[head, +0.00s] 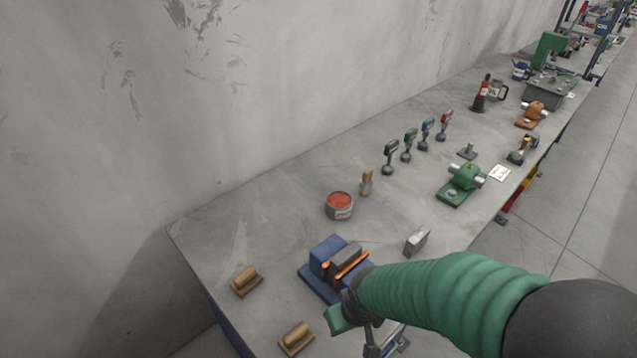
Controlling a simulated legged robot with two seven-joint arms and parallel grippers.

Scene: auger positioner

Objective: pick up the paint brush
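A small tan upright object (366,182), which looks like the paint brush, stands on the workbench just behind and right of an open can of red paint (339,205). Its details are too small to make out. My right arm, in a green ribbed sleeve, reaches in from the lower right. My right gripper (352,326) is at the front of the bench, by the blue block, well short of the tan object and apart from it. Its fingers are partly hidden, so I cannot tell whether it is open. My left gripper is out of view.
A blue block with orange strips (323,266) sits near my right gripper. Two wooden-handled blocks (246,281) lie at the near left. A grey metal box (416,242), several upright tools and a green machine (463,184) stand further right. A wall (250,90) runs behind the workbench (215,224).

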